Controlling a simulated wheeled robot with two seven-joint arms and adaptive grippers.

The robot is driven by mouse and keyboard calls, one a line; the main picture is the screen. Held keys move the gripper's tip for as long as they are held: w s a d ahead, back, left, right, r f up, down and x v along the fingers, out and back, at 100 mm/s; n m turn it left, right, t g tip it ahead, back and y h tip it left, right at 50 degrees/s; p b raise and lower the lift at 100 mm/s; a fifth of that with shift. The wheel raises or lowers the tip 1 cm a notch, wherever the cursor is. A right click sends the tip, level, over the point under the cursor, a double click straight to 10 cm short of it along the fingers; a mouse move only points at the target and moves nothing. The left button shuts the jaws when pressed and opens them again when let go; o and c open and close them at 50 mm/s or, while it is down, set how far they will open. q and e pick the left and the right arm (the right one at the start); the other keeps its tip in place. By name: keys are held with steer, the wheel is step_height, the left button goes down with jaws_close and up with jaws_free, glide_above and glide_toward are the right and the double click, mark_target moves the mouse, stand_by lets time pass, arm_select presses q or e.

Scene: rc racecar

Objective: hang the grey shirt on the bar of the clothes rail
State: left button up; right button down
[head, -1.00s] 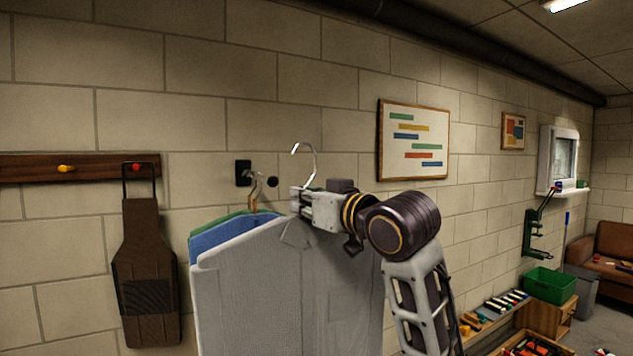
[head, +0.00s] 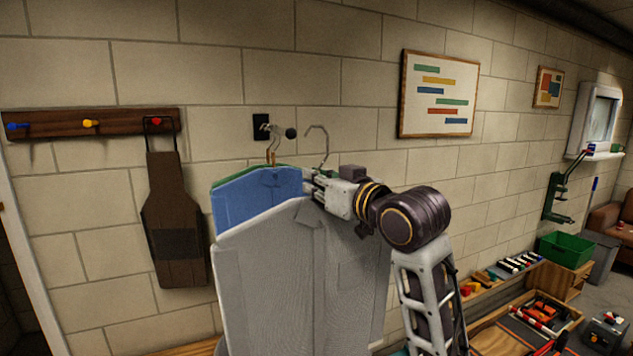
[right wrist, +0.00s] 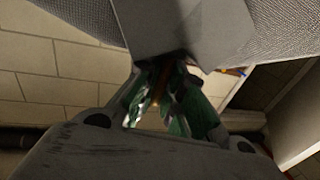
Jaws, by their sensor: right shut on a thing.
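The grey shirt (head: 290,265) hangs on a hanger from my right gripper (head: 310,187), which is shut on the hanger just below its hook. The bare metal hook (head: 325,148) stands up above the gripper, right of the rail bar's round black end (head: 291,133) and apart from it in the picture. The short bar comes out from a black wall plate (head: 261,127). A blue shirt (head: 258,196) and a green one, mostly hidden, hang there. My left gripper is out of view.
A framed chart (head: 438,93) hangs to the right. A green bin (head: 566,248) and an open toolbox stand low at the right.

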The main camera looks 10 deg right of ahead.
steer(key=shift+w+r, duration=0.1)
steer(key=shift+w, duration=0.2)
steer(key=w+d+p+x, duration=0.1)
steer(key=d+p+x, duration=0.1)
steer(key=x, duration=0.8)
steer(key=w+d+p+x, duration=0.1)
steer(key=x, duration=1)
steer(key=shift+d+f+p, duration=0.35)
steer(key=shift+d+p, duration=0.05)
stand_by(3.2)
